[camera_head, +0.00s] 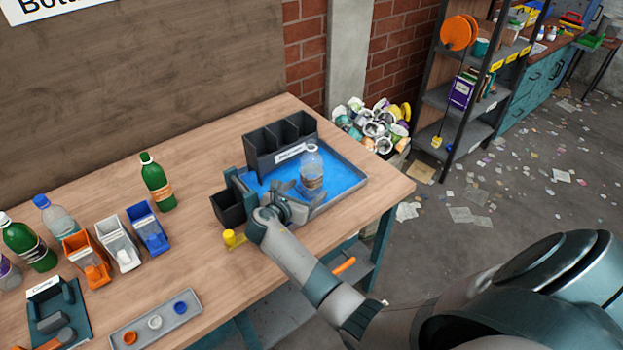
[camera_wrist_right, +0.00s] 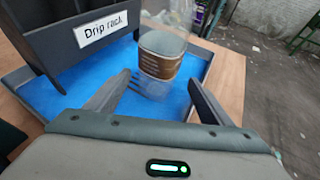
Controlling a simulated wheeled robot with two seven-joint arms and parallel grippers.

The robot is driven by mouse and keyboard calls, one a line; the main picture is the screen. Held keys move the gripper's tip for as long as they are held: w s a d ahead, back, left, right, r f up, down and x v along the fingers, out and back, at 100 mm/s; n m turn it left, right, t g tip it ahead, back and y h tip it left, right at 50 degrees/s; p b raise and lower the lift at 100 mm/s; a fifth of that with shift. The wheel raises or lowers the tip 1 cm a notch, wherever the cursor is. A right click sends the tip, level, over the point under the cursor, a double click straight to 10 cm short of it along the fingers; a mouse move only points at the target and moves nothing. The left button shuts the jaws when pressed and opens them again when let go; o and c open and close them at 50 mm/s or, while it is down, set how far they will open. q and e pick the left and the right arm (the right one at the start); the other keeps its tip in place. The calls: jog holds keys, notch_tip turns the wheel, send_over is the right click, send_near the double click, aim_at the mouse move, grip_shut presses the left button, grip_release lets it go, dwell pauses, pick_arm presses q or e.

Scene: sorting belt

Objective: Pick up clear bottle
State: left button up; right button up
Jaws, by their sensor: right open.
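A clear bottle (camera_head: 312,172) with a brown label stands upright in the blue-floored tray at the right end of the table. In the right wrist view the clear bottle (camera_wrist_right: 163,58) is ahead of the jaws, its top cut off by the frame edge. My right gripper (camera_head: 300,191) is low over the tray beside the bottle. In the wrist view my right gripper (camera_wrist_right: 160,78) is open, one finger on each side of the bottle's lower part, with no clear contact. Another clear bottle (camera_head: 60,221) with a blue cap stands at the far left. My left gripper is not in view.
The black drip rack (camera_head: 281,146) stands at the back of the blue tray (camera_head: 350,181), close to the bottle. A small black bin (camera_head: 228,209) adjoins the tray's left side. Green bottles (camera_head: 157,182), small coloured bins (camera_head: 118,246) and a cap tray (camera_head: 155,322) stand farther left.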

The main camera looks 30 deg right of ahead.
aim_at(312, 174)
jog(key=x, duration=0.1)
jog(key=p+x, duration=0.1)
jog(key=x, duration=0.1)
jog(key=shift+w+d+r, duration=0.2)
jog(key=shift+w+d, duration=0.05)
jog(key=shift+d, duration=0.05)
jog(key=shift+w+d+f+p, duration=0.3)
jog(key=shift+w+d+f, duration=0.05)
jog(key=shift+d, duration=0.15)
jog(key=c, duration=1.2)
jog(key=shift+r, duration=0.1)
jog(key=shift+r, duration=0.8)
notch_tip(312, 174, up, 2)
jog(key=shift+r+b, duration=0.2)
jog(key=shift+b, duration=0.4)
jog(key=s+d+r, duration=0.2)
jog(key=s+r, duration=0.1)
jog(key=s, duration=0.2)
jog(key=s+d+r+b, duration=0.1)
jog(key=s+d+r, duration=0.1)
jog(key=s+r, duration=0.2)
jog(key=shift+s+d+b, duration=0.3)
jog(key=shift+s, duration=0.6)
